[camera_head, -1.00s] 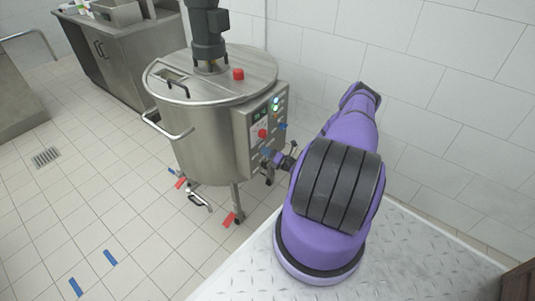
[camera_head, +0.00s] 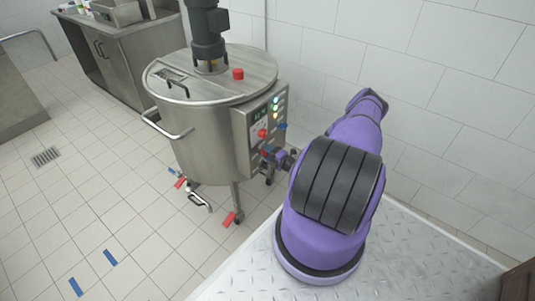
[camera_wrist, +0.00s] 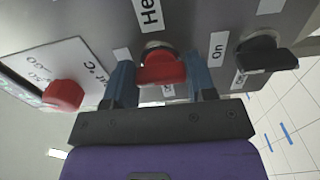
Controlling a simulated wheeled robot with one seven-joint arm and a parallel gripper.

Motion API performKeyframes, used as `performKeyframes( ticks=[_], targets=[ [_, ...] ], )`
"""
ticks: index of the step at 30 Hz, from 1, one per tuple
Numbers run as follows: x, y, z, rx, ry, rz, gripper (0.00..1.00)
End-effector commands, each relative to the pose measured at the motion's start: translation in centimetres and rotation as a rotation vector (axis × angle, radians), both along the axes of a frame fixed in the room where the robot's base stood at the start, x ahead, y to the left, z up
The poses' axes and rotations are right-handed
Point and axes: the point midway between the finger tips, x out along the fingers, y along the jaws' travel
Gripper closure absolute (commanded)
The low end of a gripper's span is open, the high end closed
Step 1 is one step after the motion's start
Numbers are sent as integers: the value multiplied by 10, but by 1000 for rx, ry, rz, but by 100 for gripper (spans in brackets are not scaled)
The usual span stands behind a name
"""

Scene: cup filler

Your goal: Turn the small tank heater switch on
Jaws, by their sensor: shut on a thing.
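The small tank (camera_head: 205,130) is a steel drum on legs with a control panel (camera_head: 257,143) on its right side. In the wrist view, a red heater switch (camera_wrist: 162,70) sits on the grey panel below a label starting "He". A label "On" stands to its right. My gripper (camera_wrist: 160,82) is shut on the red switch, with one blue finger on each side of it. Several indicator lights (camera_head: 275,107) glow on the panel.
In the wrist view, a black switch (camera_wrist: 264,54) is to the right and a red knob (camera_wrist: 62,95) is on a temperature dial to the left. A white tiled wall (camera_head: 400,60) stands behind my arm. The tiled floor (camera_head: 110,210) left of the tank is mostly clear.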

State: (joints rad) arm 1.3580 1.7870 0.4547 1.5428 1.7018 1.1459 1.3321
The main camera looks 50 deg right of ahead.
Motion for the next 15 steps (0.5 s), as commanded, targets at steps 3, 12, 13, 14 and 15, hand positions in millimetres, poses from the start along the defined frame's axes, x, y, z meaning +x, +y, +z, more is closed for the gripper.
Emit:
performKeyframes(
  ticks=[3,12,13,14,15],
  targets=[
    [-1,-1,-1,7,3,-2,73],
    [-1,-1,-1,8,4,-2,73],
    [-1,-1,-1,8,4,-2,47],
    [-1,-1,-1,8,4,-2,40],
    [-1,-1,-1,8,4,-2,31]
  ],
)
